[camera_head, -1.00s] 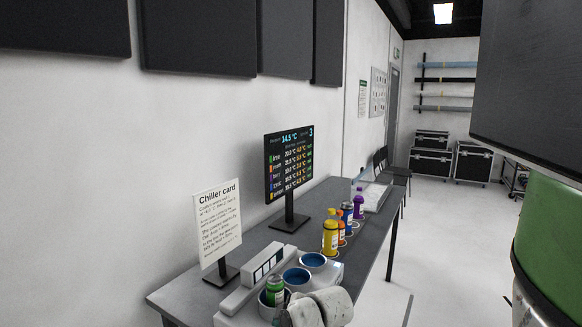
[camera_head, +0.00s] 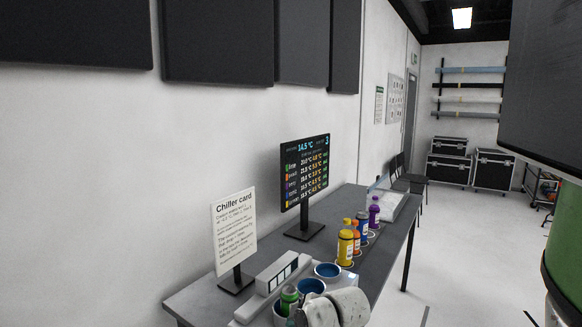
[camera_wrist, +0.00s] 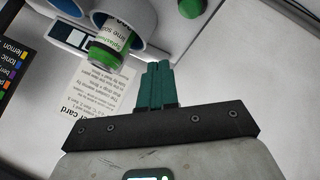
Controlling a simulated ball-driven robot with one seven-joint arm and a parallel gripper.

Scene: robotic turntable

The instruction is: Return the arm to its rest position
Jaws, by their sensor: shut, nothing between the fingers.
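My gripper (camera_wrist: 158,85) shows in the wrist view with its teal fingers together and nothing between them. In the head view, the pale rounded end of my arm shows at the bottom over the near end of the table, and the fingers are hidden. A green can (camera_head: 289,301) stands in the nearest well of the white chiller (camera_head: 268,277). In the wrist view the can (camera_wrist: 104,55) is up and left of my fingers, apart from them, with lime lettering on its label.
A dark table (camera_head: 300,254) runs along the wall. It bears a Chiller card stand (camera_head: 234,230), a screen (camera_head: 305,172) reading 14.5 °C and several coloured bottles (camera_head: 345,247). A large green-and-black body (camera_head: 565,240) fills the right edge. Floor right of the table is clear.

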